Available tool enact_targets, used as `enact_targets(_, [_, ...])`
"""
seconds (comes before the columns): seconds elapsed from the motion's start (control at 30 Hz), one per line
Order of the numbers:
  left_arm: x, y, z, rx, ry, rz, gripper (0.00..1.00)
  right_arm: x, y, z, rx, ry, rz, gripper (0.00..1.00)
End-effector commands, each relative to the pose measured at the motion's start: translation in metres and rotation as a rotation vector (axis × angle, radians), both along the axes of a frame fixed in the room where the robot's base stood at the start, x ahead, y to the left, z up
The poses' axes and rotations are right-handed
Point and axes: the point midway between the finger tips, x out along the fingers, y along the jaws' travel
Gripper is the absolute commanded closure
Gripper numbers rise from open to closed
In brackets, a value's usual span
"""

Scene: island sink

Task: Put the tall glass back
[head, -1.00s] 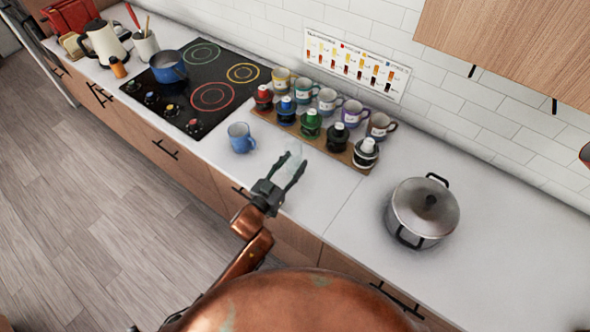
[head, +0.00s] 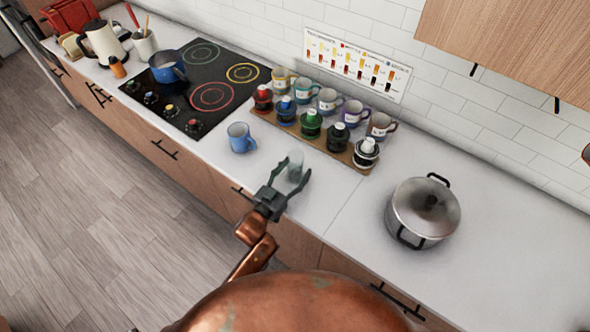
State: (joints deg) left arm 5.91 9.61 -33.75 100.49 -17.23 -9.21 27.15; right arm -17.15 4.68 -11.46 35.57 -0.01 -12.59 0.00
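The tall glass (head: 296,165) is clear and faint in the head view. It stands upright on the white counter, just in front of the row of dark-bodied pots with coloured parts. My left gripper (head: 295,170) is open, its two fingers spread on either side of the glass. Whether a finger touches the glass cannot be told. My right gripper is not in view.
A blue mug (head: 241,138) stands left of the glass. A wooden board (head: 330,146) holds several mugs and pots behind it. A lidded steel pot (head: 424,212) stands on the right. A black cooktop (head: 190,85) with a blue saucepan (head: 167,67) is on the left. Counter between glass and steel pot is clear.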

Motion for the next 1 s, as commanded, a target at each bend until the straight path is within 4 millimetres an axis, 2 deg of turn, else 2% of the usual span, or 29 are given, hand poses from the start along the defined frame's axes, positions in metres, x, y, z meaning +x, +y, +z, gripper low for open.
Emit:
enact_targets(0.27, [-0.001, 0.0, 0.004, 0.0, -0.001, 0.0, 0.44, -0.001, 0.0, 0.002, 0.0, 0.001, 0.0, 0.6])
enact_targets(0.33, [-0.007, 0.005, 0.002, 0.001, 0.002, 0.001, 0.44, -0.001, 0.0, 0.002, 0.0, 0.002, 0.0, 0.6])
enact_targets(0.8, [-0.084, 0.054, 0.002, 0.001, 0.002, 0.001, 0.44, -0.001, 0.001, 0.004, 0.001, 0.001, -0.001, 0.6])
enact_targets(1.0, [-0.099, 0.064, 0.002, 0.001, 0.001, 0.0, 0.44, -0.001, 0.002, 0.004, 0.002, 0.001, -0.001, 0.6])
